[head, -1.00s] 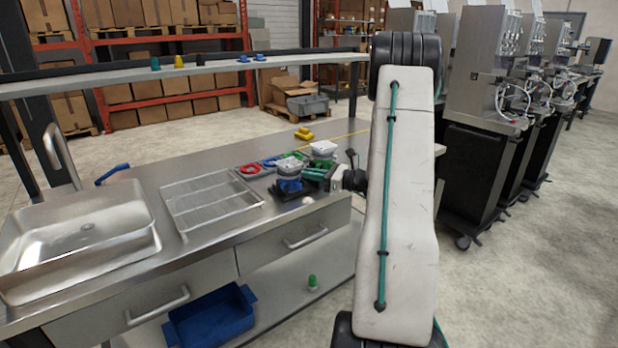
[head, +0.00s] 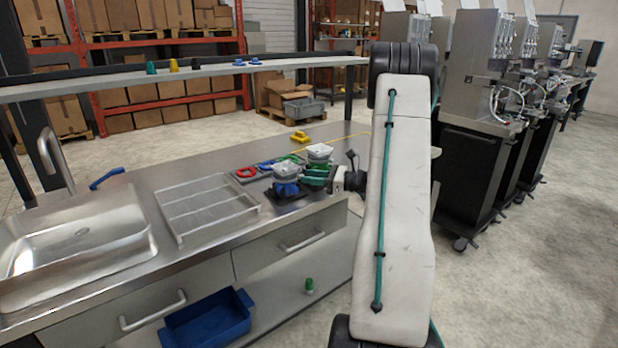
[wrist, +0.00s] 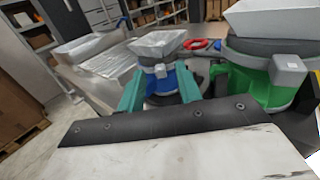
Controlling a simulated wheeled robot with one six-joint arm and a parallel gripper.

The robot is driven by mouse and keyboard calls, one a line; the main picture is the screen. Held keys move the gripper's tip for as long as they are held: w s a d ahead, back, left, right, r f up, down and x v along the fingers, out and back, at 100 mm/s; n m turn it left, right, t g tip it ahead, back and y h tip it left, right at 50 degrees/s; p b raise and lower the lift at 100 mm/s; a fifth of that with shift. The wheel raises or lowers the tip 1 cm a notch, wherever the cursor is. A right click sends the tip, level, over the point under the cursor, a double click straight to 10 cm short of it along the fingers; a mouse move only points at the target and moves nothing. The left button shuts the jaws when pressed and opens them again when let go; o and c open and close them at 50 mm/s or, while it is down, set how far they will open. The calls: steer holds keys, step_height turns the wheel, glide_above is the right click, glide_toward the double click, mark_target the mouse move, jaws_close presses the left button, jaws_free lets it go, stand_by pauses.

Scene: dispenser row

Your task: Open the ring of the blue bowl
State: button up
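The blue bowl (head: 287,189) stands on a dark base on the steel counter, with a pale grey, square-topped part above it. In the wrist view the blue bowl (wrist: 162,86) is straight ahead, with a small grey block (wrist: 160,71) on the front of its ring. My gripper (wrist: 160,74) is open, its teal fingers apart on either side of the blue bowl's front. I cannot tell whether they touch it. A green bowl (wrist: 262,88) with a grey block stands close to the right. In the head view my gripper is hard to separate from the green parts.
Red ring (head: 246,172) and other coloured rings lie behind the bowls, with a yellow piece (head: 299,137) farther back. A wire rack (head: 170,208) and a sink (head: 75,240) are to the left. A blue bin (head: 207,320) sits below the counter.

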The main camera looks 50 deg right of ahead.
steer(key=v, duration=0.6)
steer(key=shift+s, duration=0.3)
